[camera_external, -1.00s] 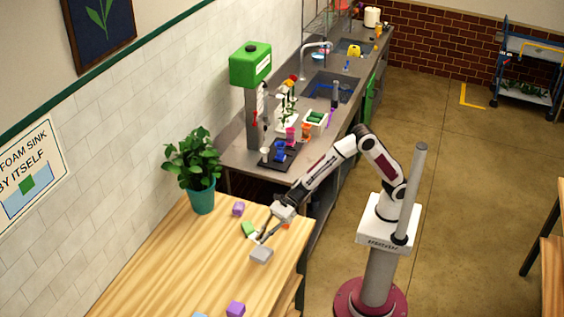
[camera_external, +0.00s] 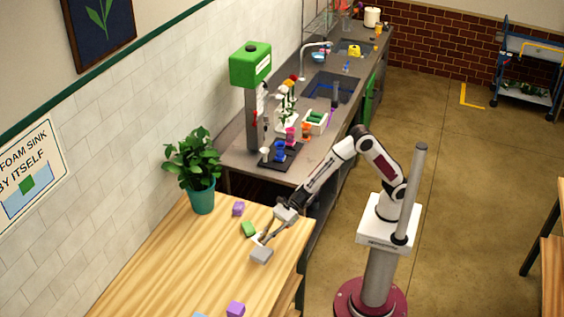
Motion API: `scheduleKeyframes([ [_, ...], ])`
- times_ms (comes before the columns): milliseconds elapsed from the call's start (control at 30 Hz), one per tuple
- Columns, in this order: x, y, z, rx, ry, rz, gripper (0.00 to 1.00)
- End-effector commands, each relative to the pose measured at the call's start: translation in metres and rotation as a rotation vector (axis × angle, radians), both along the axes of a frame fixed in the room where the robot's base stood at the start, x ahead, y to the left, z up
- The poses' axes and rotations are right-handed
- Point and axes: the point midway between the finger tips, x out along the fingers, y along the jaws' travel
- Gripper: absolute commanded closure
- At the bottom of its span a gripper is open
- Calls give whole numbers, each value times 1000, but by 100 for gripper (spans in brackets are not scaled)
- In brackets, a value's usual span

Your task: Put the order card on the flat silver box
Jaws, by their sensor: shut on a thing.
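The flat silver box (camera_external: 262,256) lies on the wooden table near its right edge. My gripper (camera_external: 261,242) reaches down and left over the table, just behind the box in the picture. Its fingers are shut on a small pale thing, which looks like the order card (camera_external: 257,240). The card is very small here and partly hidden by the fingers. I cannot tell whether it touches the box.
A potted plant (camera_external: 202,195) stands at the back left. The table's left middle is clear.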

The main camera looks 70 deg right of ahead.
Motion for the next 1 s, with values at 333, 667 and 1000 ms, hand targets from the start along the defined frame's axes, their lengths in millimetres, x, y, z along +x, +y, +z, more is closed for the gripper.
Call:
scheduleKeyframes([
  [333,0,0,-43,-1,2,0,100],
  [667,0,0,-47,0,1,-1,100],
  [1000,0,0,-65,-2,3,-1,100],
])
